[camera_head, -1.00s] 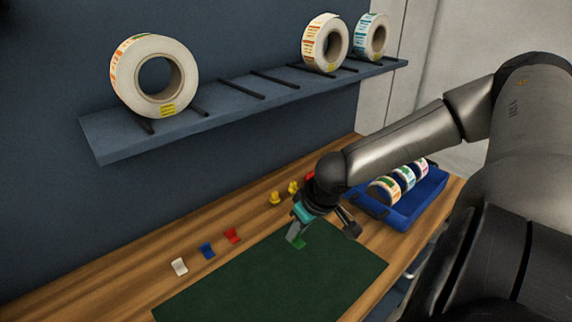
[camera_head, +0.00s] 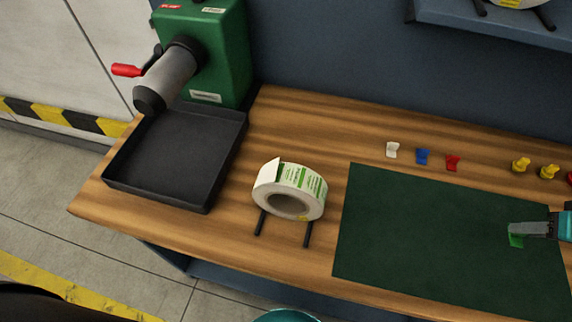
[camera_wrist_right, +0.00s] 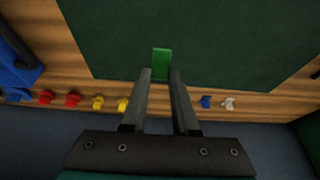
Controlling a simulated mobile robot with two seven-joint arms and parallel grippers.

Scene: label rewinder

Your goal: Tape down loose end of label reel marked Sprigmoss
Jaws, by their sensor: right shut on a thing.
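A white label reel (camera_head: 305,197) with green-printed labels stands by two dark rods near the bench's front edge in the head view. A loose flap (camera_head: 270,174) sticks up at its upper left. Its name is too small to read. My right gripper (camera_head: 516,233) is at the right edge, over the green mat, well to the right of the reel. It is shut on a small green tab (camera_head: 516,241). In the right wrist view the green tab (camera_wrist_right: 161,62) shows at the fingertips. My left gripper is not in view.
Coloured tabs line the back of the mat (camera_head: 430,235): white (camera_head: 392,150), blue (camera_head: 423,157), red (camera_head: 452,163) and yellow (camera_head: 521,165). A black tray (camera_head: 165,185) and green machine (camera_head: 225,50) stand left. A blue bin (camera_wrist_right: 12,70) shows in the wrist view.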

